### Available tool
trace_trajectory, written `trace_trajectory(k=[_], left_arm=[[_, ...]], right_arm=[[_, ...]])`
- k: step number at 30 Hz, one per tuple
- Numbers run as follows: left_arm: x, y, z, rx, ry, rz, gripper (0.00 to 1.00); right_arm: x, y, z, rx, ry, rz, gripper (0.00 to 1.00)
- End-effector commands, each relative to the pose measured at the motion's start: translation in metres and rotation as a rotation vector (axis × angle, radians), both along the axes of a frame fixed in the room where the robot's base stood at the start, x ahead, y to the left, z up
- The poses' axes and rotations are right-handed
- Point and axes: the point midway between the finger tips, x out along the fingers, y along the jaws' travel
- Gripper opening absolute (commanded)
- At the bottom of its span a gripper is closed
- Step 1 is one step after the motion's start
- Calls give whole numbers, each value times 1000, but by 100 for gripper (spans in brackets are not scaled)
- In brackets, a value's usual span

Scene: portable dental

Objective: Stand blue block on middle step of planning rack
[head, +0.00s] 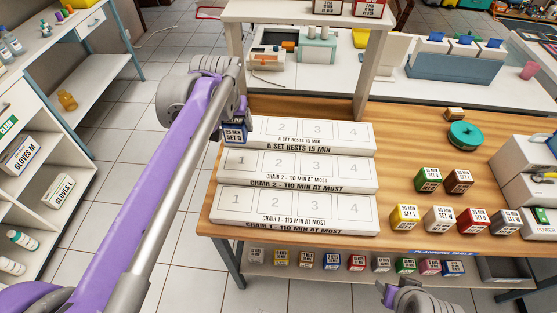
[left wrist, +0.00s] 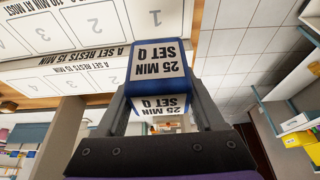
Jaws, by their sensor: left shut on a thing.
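The blue block (head: 233,133), with a white label reading "25 MIN SET Q", is between the fingers of my left gripper (head: 236,118). The left wrist view shows the block (left wrist: 158,70) large between the two dark fingers (left wrist: 157,105). The planning rack is white with three steps: the top "A SET RESTS 15 MIN", the middle "CHAIR 2" step (head: 300,172), and the lowest "CHAIR 1" step (head: 300,208). In the head view the block overlaps the top step's left end; I cannot tell whether it touches. The middle step is bare. Part of my right arm (head: 408,296) shows at the bottom; its fingers are unclear.
Several coloured blocks, including green (head: 428,179), yellow (head: 404,217) and red (head: 472,221), stand right of the rack. More blocks line a lower shelf (head: 290,268). A post (head: 373,70) of a raised shelf stands behind the rack. A teal round container (head: 465,134) sits farther right.

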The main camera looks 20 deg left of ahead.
Motion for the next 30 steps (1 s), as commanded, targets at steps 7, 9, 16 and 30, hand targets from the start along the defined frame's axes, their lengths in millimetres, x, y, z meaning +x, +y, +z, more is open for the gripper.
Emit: trace_trajectory(k=[7, 9, 16, 30], left_arm=[[0, 0, -46, 0, 0, 0, 10], [0, 0, -53, 0, 0, 0, 10], [0, 0, -81, 0, 0, 0, 10], [0, 0, -97, 0, 0, 0, 10]], right_arm=[[-1, 0, -7, 0, 2, 0, 50], [-1, 0, -8, 0, 2, 0, 50], [-1, 0, -12, 0, 4, 0, 50], [-2, 0, -14, 0, 4, 0, 50]])
